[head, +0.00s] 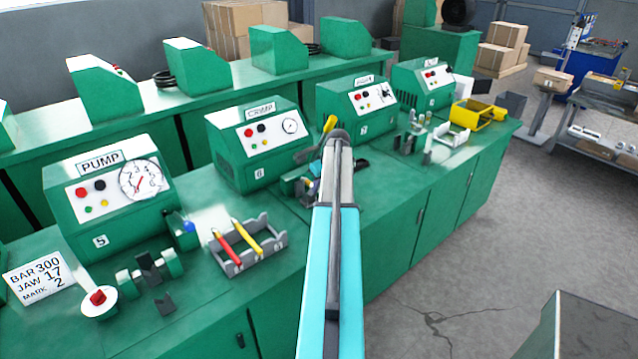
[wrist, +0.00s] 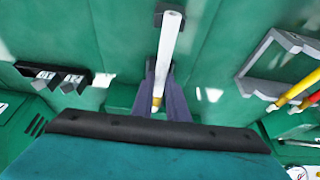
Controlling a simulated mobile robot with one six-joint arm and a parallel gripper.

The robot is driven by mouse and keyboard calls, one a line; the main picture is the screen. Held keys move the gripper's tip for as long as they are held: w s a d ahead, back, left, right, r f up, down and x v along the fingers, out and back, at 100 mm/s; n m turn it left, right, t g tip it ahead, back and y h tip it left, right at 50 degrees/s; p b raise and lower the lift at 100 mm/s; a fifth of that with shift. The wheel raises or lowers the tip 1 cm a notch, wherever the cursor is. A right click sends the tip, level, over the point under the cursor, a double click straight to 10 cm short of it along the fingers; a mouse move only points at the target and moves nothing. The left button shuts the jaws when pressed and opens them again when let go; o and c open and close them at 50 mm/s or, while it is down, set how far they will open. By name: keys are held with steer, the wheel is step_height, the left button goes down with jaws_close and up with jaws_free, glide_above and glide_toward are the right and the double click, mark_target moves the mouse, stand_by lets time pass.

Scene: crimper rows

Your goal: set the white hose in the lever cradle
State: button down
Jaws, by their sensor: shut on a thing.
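The white hose (wrist: 170,38) has a brass-yellow near end and shows in the wrist view. My gripper (wrist: 162,72) is shut on it near that end. The hose's far end meets a small dark U-shaped bracket (wrist: 159,17); I cannot tell whether it rests in it or lies above it, or whether this is the lever cradle. In the head view my arm hides the gripper and the hose. A dark lever with a yellow handle (head: 329,124) stands beside the arm, in front of the crimp machine (head: 258,145).
A grey rack (head: 272,258) holds a red and a yellow hose left of my arm; it also shows in the wrist view (wrist: 256,52). The pump machine (head: 105,190) stands farther left. A dark rail with grey blocks (wrist: 60,80) is at left in the wrist view. Bench front is partly clear.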

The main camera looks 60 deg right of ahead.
steer(key=shift+f+b, duration=1.05)
steer(key=shift+f, duration=0.95)
steer(key=c, duration=1.7)
jaws_free()
steer(key=shift+o, duration=0.2)
steer(key=shift+b+v, duration=1.75)
steer(key=shift+v, duration=5.15)
steer(key=shift+w, duration=0.1)
